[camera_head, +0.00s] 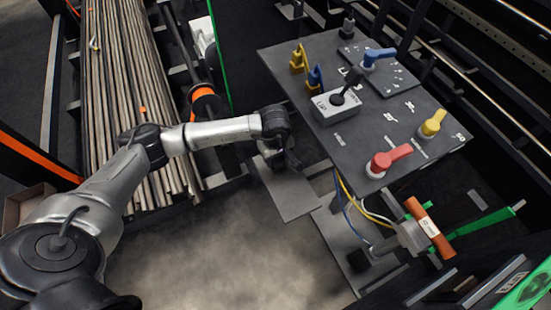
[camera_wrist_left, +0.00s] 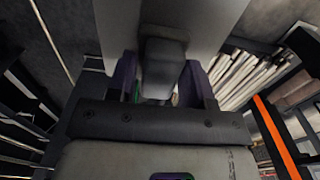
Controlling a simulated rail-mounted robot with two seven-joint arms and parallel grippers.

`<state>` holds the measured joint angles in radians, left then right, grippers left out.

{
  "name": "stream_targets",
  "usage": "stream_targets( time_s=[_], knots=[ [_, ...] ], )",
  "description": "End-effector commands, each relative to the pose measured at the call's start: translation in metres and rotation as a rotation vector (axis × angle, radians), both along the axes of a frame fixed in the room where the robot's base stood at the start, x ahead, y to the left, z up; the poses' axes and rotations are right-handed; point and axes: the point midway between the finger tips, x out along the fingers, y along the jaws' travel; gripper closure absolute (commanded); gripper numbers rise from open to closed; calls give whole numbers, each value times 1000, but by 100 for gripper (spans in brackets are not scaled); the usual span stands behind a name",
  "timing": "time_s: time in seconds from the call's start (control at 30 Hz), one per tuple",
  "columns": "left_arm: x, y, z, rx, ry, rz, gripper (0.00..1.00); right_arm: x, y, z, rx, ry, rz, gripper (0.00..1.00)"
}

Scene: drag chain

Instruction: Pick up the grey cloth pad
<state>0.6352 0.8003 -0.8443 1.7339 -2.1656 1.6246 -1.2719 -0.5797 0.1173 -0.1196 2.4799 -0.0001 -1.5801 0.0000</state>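My left gripper (camera_head: 290,162) is low over a flat grey plate (camera_head: 288,196) beside the control panel, mostly hidden by its own wrist. In the left wrist view its two purplish fingers (camera_wrist_left: 160,82) stand apart on either side of a dark grey block with rounded edges (camera_wrist_left: 165,55). This block may be the grey cloth pad, but its cloth is not clear. I cannot tell whether the fingers press on it. The grey plate (camera_wrist_left: 112,22) lies beyond it. No other grey cloth pad stands out in the head view. My right gripper is not in view.
A dark control panel (camera_head: 345,135) with coloured knobs and a joystick box stands right of the gripper. Blue and yellow cables (camera_head: 350,205) hang below it. An orange-handled tool (camera_head: 430,228) is at lower right. A bundle of rods (camera_head: 125,75) lies at left.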

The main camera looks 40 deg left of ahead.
Motion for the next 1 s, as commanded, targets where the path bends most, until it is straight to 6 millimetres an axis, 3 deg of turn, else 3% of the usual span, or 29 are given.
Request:
stream_targets(
  time_s=[0.37, 0.67, 1.0],
  knots=[
    [0, 0, 0, 0, 0, 0, 90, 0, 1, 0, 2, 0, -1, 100],
    [0, 0, 7, 0, -2, 0, 90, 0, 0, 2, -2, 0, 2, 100],
    [1, 0, 63, 0, -3, -1, 90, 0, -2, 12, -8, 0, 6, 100]
  ],
)
